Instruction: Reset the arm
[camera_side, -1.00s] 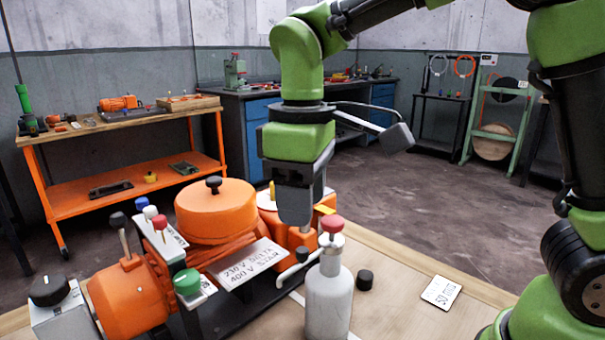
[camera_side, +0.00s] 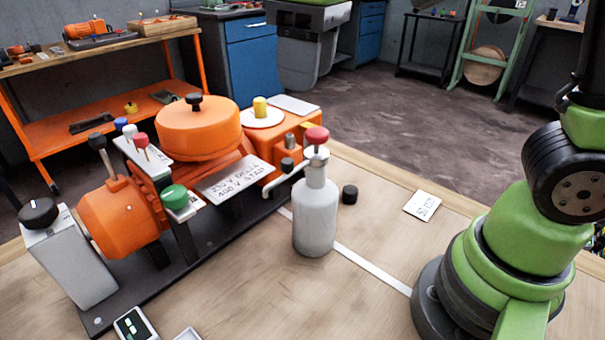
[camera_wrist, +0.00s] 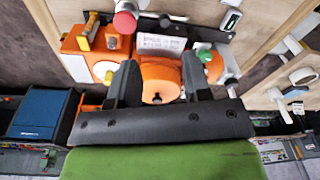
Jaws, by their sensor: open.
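My gripper (camera_wrist: 157,72) is open, with two dark fingers apart and nothing between them in the wrist view. The orange motor assembly (camera_wrist: 158,88) shows below and beyond the fingers. In the side view a grey and green part of my arm end shows at the top edge, above and clear of the bench; its fingertips are hard to make out there. The orange machine (camera_side: 198,130) stands on a dark base plate on the wooden table. A grey bottle-like cylinder (camera_side: 315,215) with a red knob (camera_side: 317,135) stands upright beside it.
A black cap (camera_side: 349,194) and a white label card (camera_side: 422,206) lie on the table, right of the bottle. A grey box with a black dial (camera_side: 38,213) is at the left. An orange shelf (camera_side: 130,130) stands behind.

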